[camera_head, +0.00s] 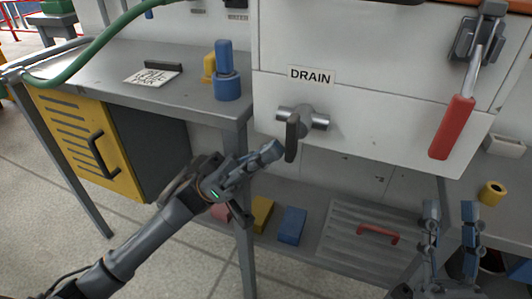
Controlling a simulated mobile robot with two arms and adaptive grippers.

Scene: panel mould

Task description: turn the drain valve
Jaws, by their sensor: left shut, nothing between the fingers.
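The drain valve (316,120) is a metal fitting on the white panel, just below the "DRAIN" label (311,75). Its dark lever handle (291,140) hangs down at the valve's front. My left gripper (268,153) reaches up from the lower left with its fingers shut and empty. Its fingertips are just left of the lever's lower part; I cannot tell whether they touch it. My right gripper (450,212) is at the lower right, away from the valve, with its two fingers apart and nothing between them.
A red-handled lever (453,126) is on the panel's right side. A grey workbench (120,62) with a blue peg part (228,88) is at left, above a yellow cabinet (82,140). Below the panel, a shelf bears yellow and blue blocks (291,225) and a grey red-handled lid (345,220).

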